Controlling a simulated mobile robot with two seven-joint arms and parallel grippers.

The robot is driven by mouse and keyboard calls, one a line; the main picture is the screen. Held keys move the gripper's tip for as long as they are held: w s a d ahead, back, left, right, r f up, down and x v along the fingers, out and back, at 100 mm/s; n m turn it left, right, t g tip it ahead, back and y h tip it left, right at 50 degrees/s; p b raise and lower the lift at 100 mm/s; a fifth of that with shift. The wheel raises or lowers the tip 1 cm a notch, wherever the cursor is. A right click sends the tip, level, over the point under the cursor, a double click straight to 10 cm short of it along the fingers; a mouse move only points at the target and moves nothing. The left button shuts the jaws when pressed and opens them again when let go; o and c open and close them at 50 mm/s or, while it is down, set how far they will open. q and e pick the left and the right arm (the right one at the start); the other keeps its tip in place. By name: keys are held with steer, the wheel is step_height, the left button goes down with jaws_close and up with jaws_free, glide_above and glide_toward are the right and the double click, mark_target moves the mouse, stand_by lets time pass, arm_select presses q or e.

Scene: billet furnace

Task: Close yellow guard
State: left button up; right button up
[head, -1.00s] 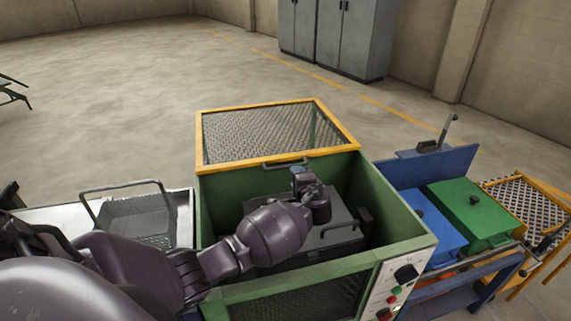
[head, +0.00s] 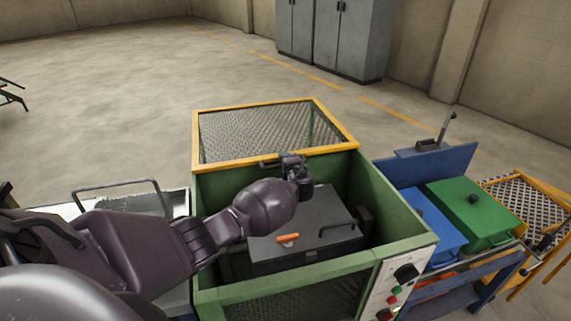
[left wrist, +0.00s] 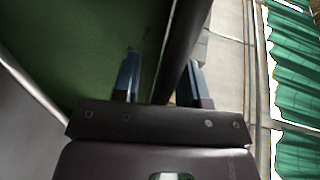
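The yellow guard (head: 272,164) is a yellow-framed mesh lid at the back of the green furnace box (head: 398,209). It stands open, raised at the back. Its dark handle is on the front bar, mostly hidden behind my left gripper (head: 288,160) in the head view. In the left wrist view, a dark bar (left wrist: 182,48), apparently the handle, runs between the two fingers of my left gripper (left wrist: 160,82). The fingers are apart, with a gap beside the bar on the left; contact on the right is unclear. My right gripper is not in view.
Inside the box lies a dark grey lidded case (head: 300,245) with an orange-handled item (head: 288,238) on it. A control panel (head: 400,285) is at the front right. Blue (head: 432,232) and green (head: 472,212) boxes stand at right. A metal tray (head: 60,210) is at left.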

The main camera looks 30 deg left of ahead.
arm_select(q)
steer(key=shift+s+f, duration=0.1)
jaws_close()
steer(key=p+v, duration=0.1)
steer(key=v, duration=0.1)
steer(key=f+p+v, duration=0.1)
steer(key=v, duration=0.2)
steer(key=p+v, duration=0.2)
steer(key=v, duration=0.1)
steer(key=shift+s+d+f, duration=0.2)
steer(key=shift+s+d, duration=0.1)
steer(key=shift+s+d+f, duration=0.2)
steer(key=shift+s+d, duration=0.2)
steer(key=shift+d, duration=0.05)
jaws_free()
steer(key=shift+w, duration=0.1)
steer(key=shift+a, duration=0.1)
steer(key=shift+w+r, duration=0.1)
steer(key=shift+r, duration=0.05)
